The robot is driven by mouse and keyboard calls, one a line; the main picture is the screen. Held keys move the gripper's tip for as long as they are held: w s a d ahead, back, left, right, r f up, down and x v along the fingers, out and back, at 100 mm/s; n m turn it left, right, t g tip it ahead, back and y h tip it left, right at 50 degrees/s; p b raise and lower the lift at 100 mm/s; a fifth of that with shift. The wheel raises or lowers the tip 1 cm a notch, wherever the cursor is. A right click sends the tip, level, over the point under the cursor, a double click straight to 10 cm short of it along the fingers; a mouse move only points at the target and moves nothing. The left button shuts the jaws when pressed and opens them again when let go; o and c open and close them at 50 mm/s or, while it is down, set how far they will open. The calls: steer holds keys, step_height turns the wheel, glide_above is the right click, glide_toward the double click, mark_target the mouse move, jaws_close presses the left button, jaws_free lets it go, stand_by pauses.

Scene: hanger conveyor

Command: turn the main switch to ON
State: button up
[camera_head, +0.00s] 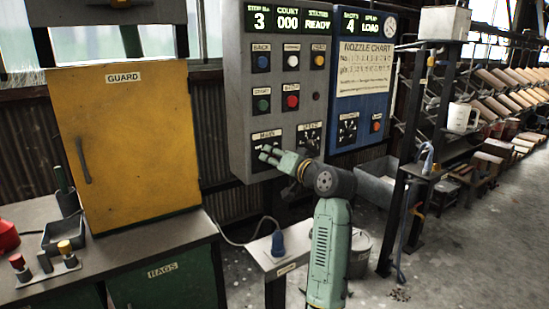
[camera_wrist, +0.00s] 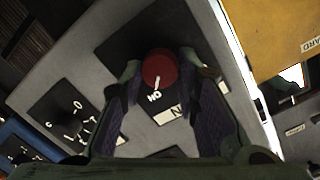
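The main switch is a red round knob (camera_wrist: 160,68) on a dark plate in the wrist view. A white pointer line on it points toward the ON marking (camera_wrist: 154,97), which appears upside down. A white label (camera_wrist: 176,108), partly hidden by a finger, lies beyond that marking. In the head view, the MAIN plate (camera_head: 266,137) is at the lower left of the grey panel, and my gripper hides the knob. My gripper (camera_wrist: 160,72) is open, its fingers spread on either side of the knob. I cannot tell whether they touch it. It also shows in the head view (camera_head: 267,154).
The speed dial (camera_head: 310,138) is close to the right of my gripper. Push buttons (camera_head: 291,101) sit above. A yellow guard door (camera_head: 125,145) stands at left. A small shelf with a blue plug (camera_head: 278,243) is below.

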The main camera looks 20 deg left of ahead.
steer(key=o, duration=0.5)
steer(key=shift+c, duration=0.2)
steer(key=v, duration=1.2)
